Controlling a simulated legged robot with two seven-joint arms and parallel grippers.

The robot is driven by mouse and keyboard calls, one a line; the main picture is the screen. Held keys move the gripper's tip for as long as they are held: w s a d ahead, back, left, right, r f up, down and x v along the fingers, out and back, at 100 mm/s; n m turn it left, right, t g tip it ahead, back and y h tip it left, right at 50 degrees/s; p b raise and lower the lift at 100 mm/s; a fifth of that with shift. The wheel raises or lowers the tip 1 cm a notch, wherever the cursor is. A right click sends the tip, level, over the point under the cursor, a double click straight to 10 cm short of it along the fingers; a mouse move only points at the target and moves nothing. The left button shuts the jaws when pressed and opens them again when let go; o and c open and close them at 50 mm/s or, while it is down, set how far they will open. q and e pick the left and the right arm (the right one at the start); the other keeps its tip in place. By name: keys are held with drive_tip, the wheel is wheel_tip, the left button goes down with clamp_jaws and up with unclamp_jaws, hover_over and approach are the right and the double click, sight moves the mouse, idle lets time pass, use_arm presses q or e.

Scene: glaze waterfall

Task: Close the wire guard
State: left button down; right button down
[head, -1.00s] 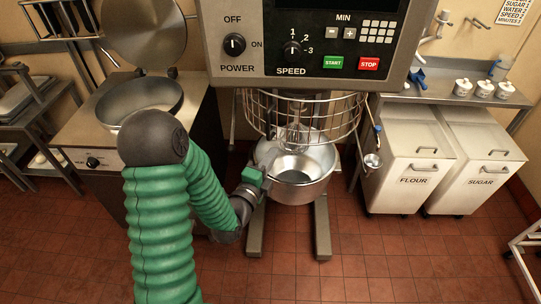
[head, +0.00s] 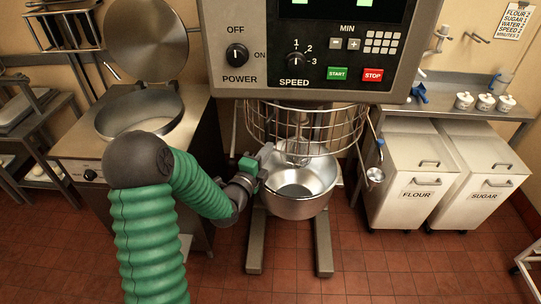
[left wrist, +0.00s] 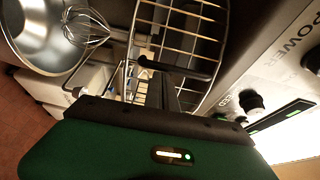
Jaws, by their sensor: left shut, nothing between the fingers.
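The wire guard (head: 345,130) is a round metal cage under the mixer head, around the whisk (head: 300,150). In the left wrist view, the guard (left wrist: 183,45) curves down across the middle, and the whisk (left wrist: 88,27) shows to its left. I cannot tell how far the guard is swung. My left gripper (head: 267,153) is shut and empty at the guard's lower left, above the bowl's left rim. In the left wrist view its dark fingers (left wrist: 172,75) overlap the guard's wires; contact is unclear. My right gripper is out of view.
The steel bowl (head: 300,192) sits below the guard. The mixer's control panel (head: 305,50) is above it. A lidded kettle (head: 140,115) stands left. Flour (head: 415,170) and sugar (head: 485,175) bins stand right. The tiled floor in front is clear.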

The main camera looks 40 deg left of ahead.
use_arm(q)
drive_tip(key=b, duration=0.2)
approach(255, 125)
drive_tip(key=w, duration=0.4)
drive_tip(key=shift+w+a+f, duration=0.15)
drive_tip(key=shift+w+f, duration=0.15)
drive_tip(key=shift+w, duration=0.05)
drive_tip(key=shift+a+r+b, duration=0.2)
drive_tip(key=shift+a+b, duration=0.1)
drive_tip(key=shift+a, duration=0.05)
drive_tip(key=shift+r, duration=0.3)
drive_tip(key=shift+d, duration=0.2)
drive_tip(key=shift+a, duration=0.1)
